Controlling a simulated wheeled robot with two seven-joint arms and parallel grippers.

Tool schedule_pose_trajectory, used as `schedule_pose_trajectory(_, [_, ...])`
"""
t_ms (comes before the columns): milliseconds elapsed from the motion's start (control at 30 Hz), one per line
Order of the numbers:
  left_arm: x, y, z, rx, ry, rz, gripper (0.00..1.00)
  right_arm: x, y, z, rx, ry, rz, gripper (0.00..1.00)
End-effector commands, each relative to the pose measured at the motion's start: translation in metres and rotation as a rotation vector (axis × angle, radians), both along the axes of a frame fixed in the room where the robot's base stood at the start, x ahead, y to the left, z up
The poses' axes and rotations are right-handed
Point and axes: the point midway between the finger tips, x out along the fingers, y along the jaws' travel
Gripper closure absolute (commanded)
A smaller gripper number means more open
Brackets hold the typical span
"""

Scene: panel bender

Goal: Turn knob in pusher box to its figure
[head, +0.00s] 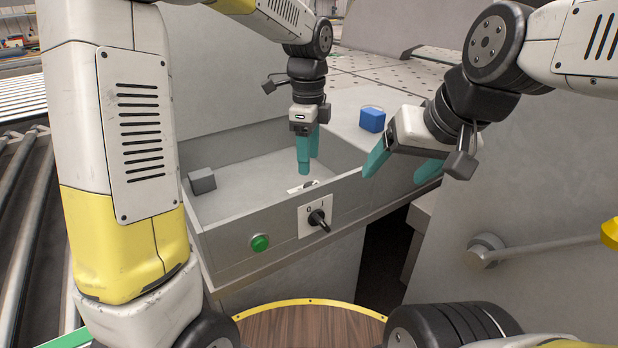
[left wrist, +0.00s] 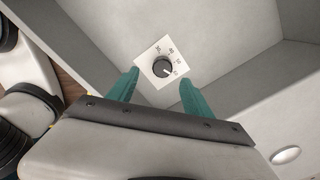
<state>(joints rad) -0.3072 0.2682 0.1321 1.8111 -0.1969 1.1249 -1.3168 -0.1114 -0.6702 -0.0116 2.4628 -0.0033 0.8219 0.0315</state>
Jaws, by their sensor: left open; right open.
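The pusher box (head: 226,208) is a grey open-topped tray at the machine's front. My left gripper (head: 307,168) points down into it, with its teal fingers above a white plate (head: 299,187) near the front wall. In the left wrist view, a dark round knob (left wrist: 161,68) sits on this square white plate (left wrist: 148,57) with figures around it, too small to read surely. My open left fingers (left wrist: 161,88) are on either side, apart from the knob. My right gripper (head: 400,165) is open and empty to the right of the box.
A black switch (head: 319,218) on a plate marked 0 and I and a green button (head: 260,242) are on the box's front face. A grey block (head: 202,181) is at the box's left. A blue block (head: 372,119) sits on the ledge near my right gripper.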

Motion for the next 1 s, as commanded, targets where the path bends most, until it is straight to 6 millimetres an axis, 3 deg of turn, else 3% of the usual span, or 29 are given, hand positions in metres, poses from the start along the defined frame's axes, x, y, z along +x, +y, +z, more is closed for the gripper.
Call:
schedule_pose_trajectory(167, [0.004,-0.007,-0.012,0.010,0.015,-0.061,0.41,-0.008,0.001,-0.008,-0.021,-0.022,0.023,0.24])
schedule_pose_trajectory(600, [0.004,-0.006,-0.074,0.010,0.014,-0.058,0.41,-0.007,0.001,-0.007,-0.019,-0.021,0.022,0.24])
schedule_pose_trajectory(1000, [0.004,-0.006,-0.083,0.009,0.012,-0.056,0.41,-0.007,0.001,-0.007,-0.019,-0.020,0.021,0.24])
